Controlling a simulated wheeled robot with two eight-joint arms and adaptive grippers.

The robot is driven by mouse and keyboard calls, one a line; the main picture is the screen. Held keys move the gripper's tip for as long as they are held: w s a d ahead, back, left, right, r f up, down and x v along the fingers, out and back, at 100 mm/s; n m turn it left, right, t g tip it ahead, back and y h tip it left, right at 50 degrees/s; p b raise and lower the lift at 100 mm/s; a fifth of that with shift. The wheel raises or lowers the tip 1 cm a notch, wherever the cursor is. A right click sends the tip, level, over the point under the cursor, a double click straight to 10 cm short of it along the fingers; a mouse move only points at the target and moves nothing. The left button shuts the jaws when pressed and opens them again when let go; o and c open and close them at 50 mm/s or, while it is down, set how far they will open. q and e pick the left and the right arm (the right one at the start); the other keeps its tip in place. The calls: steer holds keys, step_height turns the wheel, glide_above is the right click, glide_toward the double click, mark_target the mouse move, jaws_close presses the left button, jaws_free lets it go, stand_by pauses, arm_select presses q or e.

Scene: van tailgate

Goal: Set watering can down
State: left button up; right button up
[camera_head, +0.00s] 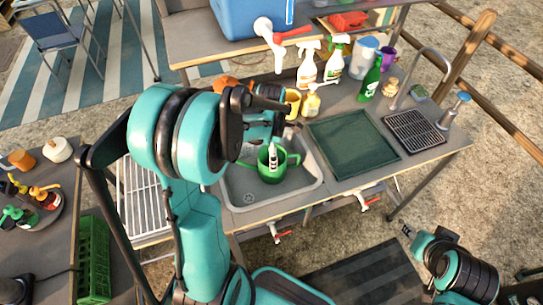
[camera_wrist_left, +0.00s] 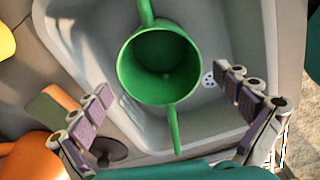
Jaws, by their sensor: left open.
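The green watering can (camera_head: 270,172) stands in the grey sink basin (camera_head: 243,196), its round opening facing up. In the left wrist view the can (camera_wrist_left: 160,65) shows from above, empty inside, with a handle at one side and a spout opposite. My left gripper (camera_head: 270,150) is above the can in the head view. In the left wrist view its fingers (camera_wrist_left: 167,84) are spread wide on either side of the can, with clear gaps to it.
A dark green drain mat (camera_head: 353,144) and a black grate (camera_head: 412,131) lie right of the sink. Spray bottles (camera_head: 307,66), a yellow mug (camera_head: 292,102) and a green bottle (camera_head: 370,80) stand behind. An orange item (camera_wrist_left: 32,158) is near one finger. The drain (camera_wrist_left: 208,80) shows beside the can.

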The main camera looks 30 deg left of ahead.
arm_select(q)
steer(key=s+d+r+m+t, duration=0.3)
steer(key=s+d+r+m, duration=0.2)
steer(key=m, duration=0.7)
steer(key=s+d+r+m+t, duration=0.4)
steer(key=s+d+r+m, duration=0.1)
steer(key=m, duration=0.8)
steer(key=shift+s+d+r, duration=0.3)
steer(key=shift+s+r, duration=0.2)
steer(key=shift+r, duration=0.65)
